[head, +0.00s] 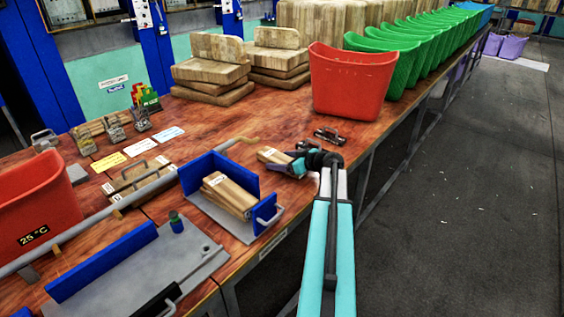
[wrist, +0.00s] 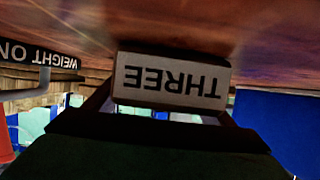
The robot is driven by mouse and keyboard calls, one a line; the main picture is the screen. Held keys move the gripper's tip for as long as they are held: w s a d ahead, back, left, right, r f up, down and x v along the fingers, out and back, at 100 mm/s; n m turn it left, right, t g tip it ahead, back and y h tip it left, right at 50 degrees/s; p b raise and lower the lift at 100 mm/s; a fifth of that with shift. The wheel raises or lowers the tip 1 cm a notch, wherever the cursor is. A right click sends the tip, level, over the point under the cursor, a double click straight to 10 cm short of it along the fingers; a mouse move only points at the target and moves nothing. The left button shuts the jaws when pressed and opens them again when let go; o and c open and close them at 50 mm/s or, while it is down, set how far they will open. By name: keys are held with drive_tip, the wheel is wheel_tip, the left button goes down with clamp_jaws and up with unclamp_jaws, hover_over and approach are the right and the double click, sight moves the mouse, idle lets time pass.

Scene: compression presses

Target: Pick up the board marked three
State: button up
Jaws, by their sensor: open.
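The board marked three (head: 271,155) lies on the wooden table, right of the blue-walled tray. In the wrist view its end face (wrist: 172,82) fills the middle, with the word THREE upside down. My gripper (head: 297,164) is at the near right end of this board, low over the table. In the wrist view my gripper (wrist: 165,106) is open, its dark fingers showing at the two sides of the board's end. I cannot tell whether either finger touches it.
More boards (head: 229,194) lie in the blue-walled tray (head: 262,172) to the left. A dark metal clamp-like piece (head: 331,136) lies just behind my gripper. A red bucket (head: 350,82) stands farther back. The table's front edge is close on the right.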

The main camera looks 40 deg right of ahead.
sight(282, 158)
idle(0.4)
drive_tip(key=c, duration=1.3)
drive_tip(key=shift+r, duration=0.15)
drive_tip(key=shift+c, duration=0.2)
drive_tip(key=shift+r+b, duration=0.55)
drive_tip(key=shift+r, duration=0.95)
drive_tip(key=s+a, duration=0.3)
drive_tip(key=s+a+r+b, duration=0.1)
drive_tip(key=s+a, duration=0.2)
drive_tip(key=s+a+b, duration=0.1)
drive_tip(key=s+a, duration=0.2)
drive_tip(key=shift+s+a+r, duration=0.3)
drive_tip(key=shift+r, duration=0.1)
drive_tip(key=shift+p, duration=0.7)
drive_tip(key=shift+r+p, duration=0.1)
drive_tip(key=shift+p, duration=1.15)
drive_tip(key=p, duration=0.3)
drive_tip(key=shift+s+a, duration=0.2)
drive_tip(key=shift+s, duration=0.05)
